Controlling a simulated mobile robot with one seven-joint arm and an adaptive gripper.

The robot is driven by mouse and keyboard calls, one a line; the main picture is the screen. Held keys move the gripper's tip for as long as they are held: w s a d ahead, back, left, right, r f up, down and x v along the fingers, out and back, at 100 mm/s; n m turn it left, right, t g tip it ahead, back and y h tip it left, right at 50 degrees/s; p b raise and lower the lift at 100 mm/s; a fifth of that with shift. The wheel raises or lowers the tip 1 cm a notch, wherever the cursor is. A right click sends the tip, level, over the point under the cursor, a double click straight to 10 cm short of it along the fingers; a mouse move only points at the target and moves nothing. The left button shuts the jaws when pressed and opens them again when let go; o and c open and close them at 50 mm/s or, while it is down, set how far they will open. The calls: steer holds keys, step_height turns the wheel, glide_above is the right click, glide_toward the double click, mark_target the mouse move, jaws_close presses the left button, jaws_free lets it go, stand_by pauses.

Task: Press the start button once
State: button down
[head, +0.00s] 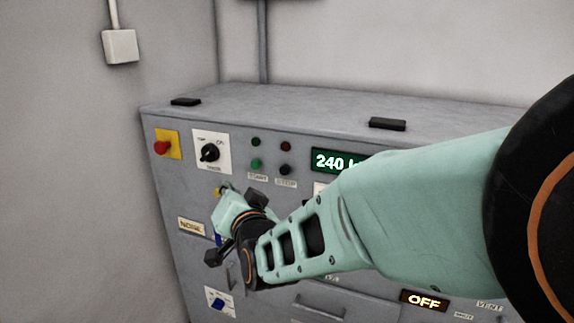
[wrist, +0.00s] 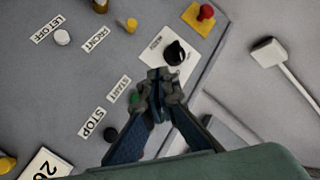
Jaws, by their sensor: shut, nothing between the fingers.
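The green start button (head: 256,164) is on the grey cabinet's sloped front, above its START label (head: 258,177) and left of the dark stop button (head: 285,170). In the wrist view the start button (wrist: 134,98) shows beside the left finger, partly covered by it.
A red emergency button (head: 162,147) on a yellow plate and the black knob (head: 209,152) lie left of the start button. Two dark lamps sit above the start and stop buttons. A lit display (head: 338,161) is to the right. A wall box (head: 120,46) hangs at upper left.

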mark_target(256, 165)
steer(key=shift+w+d, duration=0.5)
steer(key=shift+w, duration=0.9)
steer(key=shift+w+d, duration=0.5)
steer(key=shift+w, duration=0.9)
steer(key=shift+w+d, duration=0.5)
steer(key=shift+w, duration=0.9)
steer(key=shift+w+d, duration=0.15)
steer(key=shift+w, duration=0.25)
steer(key=shift+w+d, duration=0.2)
steer(key=shift+w, duration=0.3)
steer(key=shift+s+b, duration=0.1)
steer(key=shift+b, duration=0.25)
steer(key=shift+s+a+b, duration=0.35)
steer(key=shift+s+b, duration=0.1)
steer(key=shift+s, duration=0.35)
